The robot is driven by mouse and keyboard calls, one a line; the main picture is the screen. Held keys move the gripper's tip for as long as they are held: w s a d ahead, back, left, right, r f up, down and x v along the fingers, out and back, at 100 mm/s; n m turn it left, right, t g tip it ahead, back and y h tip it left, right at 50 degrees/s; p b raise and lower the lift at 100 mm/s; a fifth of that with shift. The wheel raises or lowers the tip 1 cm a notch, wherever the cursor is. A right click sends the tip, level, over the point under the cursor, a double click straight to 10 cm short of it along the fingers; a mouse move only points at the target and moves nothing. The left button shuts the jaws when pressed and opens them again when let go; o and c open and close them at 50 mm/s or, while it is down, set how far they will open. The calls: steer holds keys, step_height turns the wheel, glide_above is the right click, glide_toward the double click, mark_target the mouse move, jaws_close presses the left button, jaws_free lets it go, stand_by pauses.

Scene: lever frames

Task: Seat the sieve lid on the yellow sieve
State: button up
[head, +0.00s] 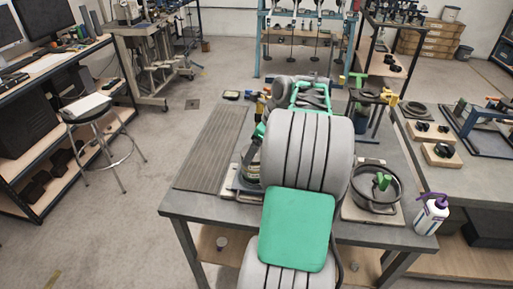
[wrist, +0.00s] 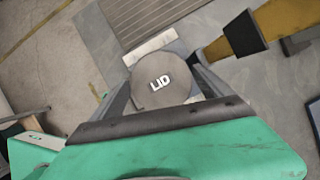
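The round grey lid (wrist: 163,80), marked LID, lies between the two fingers of my gripper (wrist: 161,74) in the wrist view. The fingers are apart, one on each side of it. I cannot tell whether they press on its rim. A pale plate (wrist: 150,46) shows partly behind the lid. In the head view my own arm covers most of this spot; a pale board (head: 228,193) shows beside it on the table. I cannot make out the yellow sieve for sure in either view.
A ribbed grey mat (head: 212,147) lies on the table's left. A dark round pan (head: 376,193) with a green piece in it stands right of my arm, near a white bottle (head: 431,215) with a purple top. An ochre part (wrist: 232,47) shows at the wrist view's upper right.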

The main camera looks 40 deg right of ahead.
steer(key=shift+o, duration=0.8)
steer(key=p+v, duration=0.1)
steer(key=v, duration=0.6)
steer(key=shift+s+r+p, duration=0.2)
steer(key=shift+r+p, duration=0.15)
steer(key=shift+p, duration=0.05)
